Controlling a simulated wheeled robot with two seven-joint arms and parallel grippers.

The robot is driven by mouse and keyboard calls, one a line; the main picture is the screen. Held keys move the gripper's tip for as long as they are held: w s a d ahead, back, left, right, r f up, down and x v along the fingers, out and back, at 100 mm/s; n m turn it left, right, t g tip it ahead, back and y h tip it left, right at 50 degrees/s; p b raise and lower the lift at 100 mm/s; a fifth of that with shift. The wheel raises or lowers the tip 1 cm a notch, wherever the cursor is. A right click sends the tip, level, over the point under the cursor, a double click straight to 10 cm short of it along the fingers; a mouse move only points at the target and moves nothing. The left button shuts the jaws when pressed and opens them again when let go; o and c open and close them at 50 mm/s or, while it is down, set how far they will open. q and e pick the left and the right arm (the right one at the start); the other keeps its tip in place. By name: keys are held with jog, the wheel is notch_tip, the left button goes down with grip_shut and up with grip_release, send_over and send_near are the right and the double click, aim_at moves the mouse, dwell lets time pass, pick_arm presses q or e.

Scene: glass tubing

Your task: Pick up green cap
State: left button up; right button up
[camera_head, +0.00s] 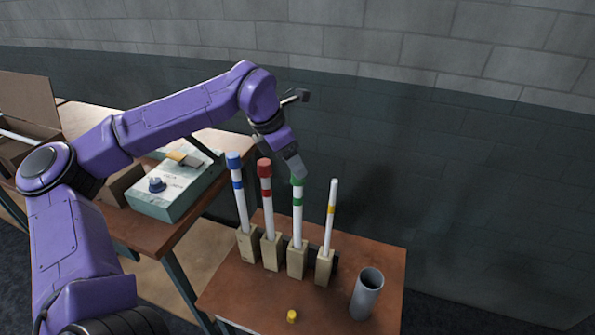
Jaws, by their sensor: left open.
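The green cap (297,181) sits on top of the green-banded white tube (297,217), which stands upright in a wooden block holder. My left gripper (295,172) comes down from above, with its fingertips at the cap and partly hiding it. It is open. I cannot tell whether its fingers touch the cap. My right gripper is not in view.
A blue-capped tube (238,185) and a red-capped tube (265,183) stand to the left. A yellow-banded tube (330,220) without a cap stands to the right. A yellow cap (292,316) and a grey cylinder (367,292) are on the small table (235,296).

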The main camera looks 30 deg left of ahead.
pick_arm(q)
jog(key=x, duration=0.2)
jog(key=p+x, duration=0.1)
jog(key=x, duration=0.2)
jog(key=shift+w+a, duration=0.2)
jog(key=shift+w, duration=0.2)
jog(key=shift+s+r, duration=0.1)
jog(key=shift+s, duration=0.15)
jog(key=shift+c, duration=0.6)
jog(key=c, duration=1)
jog(key=shift+o, duration=0.2)
jog(key=shift+r, duration=0.1)
